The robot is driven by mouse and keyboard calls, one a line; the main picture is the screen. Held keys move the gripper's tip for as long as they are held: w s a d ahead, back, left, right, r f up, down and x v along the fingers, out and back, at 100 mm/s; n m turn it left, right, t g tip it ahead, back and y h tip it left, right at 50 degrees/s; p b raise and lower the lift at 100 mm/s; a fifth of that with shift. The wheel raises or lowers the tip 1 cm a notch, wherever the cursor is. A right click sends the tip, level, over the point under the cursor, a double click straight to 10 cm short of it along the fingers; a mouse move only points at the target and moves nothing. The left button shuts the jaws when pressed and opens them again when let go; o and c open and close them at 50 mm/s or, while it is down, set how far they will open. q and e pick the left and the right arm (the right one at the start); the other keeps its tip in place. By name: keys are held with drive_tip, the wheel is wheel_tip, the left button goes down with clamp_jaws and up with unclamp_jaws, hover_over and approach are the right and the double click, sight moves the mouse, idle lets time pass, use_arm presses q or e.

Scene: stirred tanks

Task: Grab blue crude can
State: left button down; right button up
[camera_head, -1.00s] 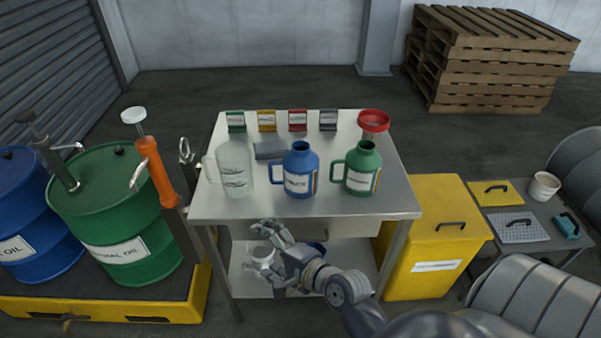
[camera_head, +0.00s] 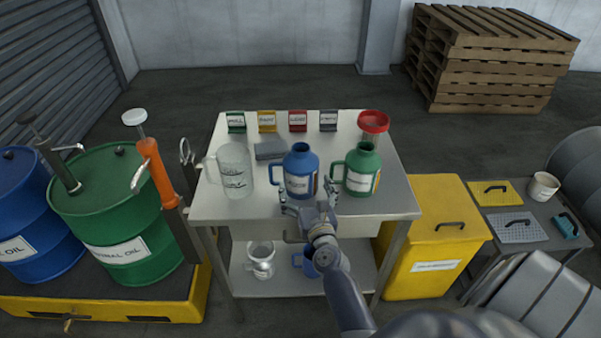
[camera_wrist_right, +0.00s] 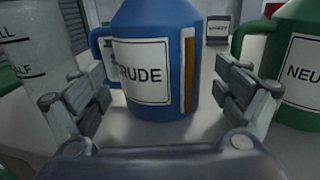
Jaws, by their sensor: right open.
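The blue crude can (camera_head: 300,165) stands upright on the metal table (camera_head: 230,207), with its handle to the left and a white label facing me. In the right wrist view the can (camera_wrist_right: 158,30) shows its "CRUDE" label and a yellow level strip. My right gripper (camera_head: 309,195) is at the table's front edge, just in front of the can. In the wrist view its open fingers (camera_wrist_right: 160,98) are to either side of the can's lower part, apart from it and with nothing held. My left gripper is not in view.
A clear measuring jug (camera_head: 234,172) stands left of the can and a green can (camera_head: 361,172) close on its right. A grey block (camera_head: 270,149) lies behind. Several small label signs line the back, beside a red funnel (camera_head: 373,122). Below is a lower shelf with vessels.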

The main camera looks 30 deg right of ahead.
drive_tip(key=shift+w+d+r, duration=0.15)
drive_tip(key=shift+w+r, duration=0.1)
drive_tip(key=shift+w, duration=0.15)
drive_tip(key=p+x, duration=0.1)
drive_tip(key=x, duration=0.3)
drive_tip(key=shift+w+d+r, duration=0.1)
drive_tip(key=shift+w+r, duration=0.05)
drive_tip(key=shift+w, duration=0.05)
drive_tip(key=shift+s, duration=0.1)
drive_tip(key=c, duration=1.2)
drive_tip(key=shift+r, duration=0.15)
drive_tip(key=c, duration=0.3)
